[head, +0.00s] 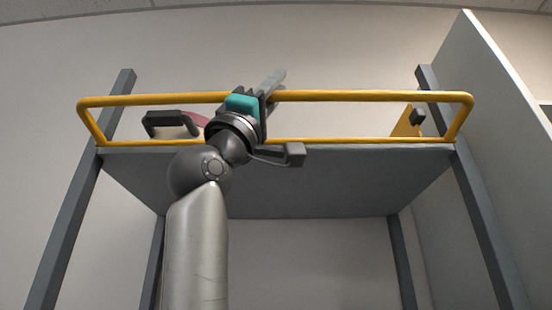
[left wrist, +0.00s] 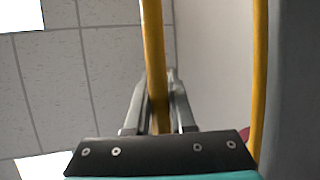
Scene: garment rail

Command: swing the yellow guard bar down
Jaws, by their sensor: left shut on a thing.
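The yellow guard bar (head: 370,96) is a long rounded loop along the front edge of the raised grey shelf (head: 285,180). Its top rail stands above the shelf edge and its lower rail runs along that edge. My left gripper (head: 272,86) is at the top rail, left of its middle. In the left wrist view one yellow rail (left wrist: 153,45) passes between the fingers of the left gripper (left wrist: 158,100), which is shut on it. The other rail (left wrist: 260,70) runs along the right side there. My right gripper is not in view.
Grey posts (head: 70,225) carry the shelf. A dark-handled object (head: 168,119) and a partly hidden pinkish thing are on the shelf at left. A yellow piece with a dark block (head: 407,121) is at right. A pale panel (head: 490,130) stands close on the right.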

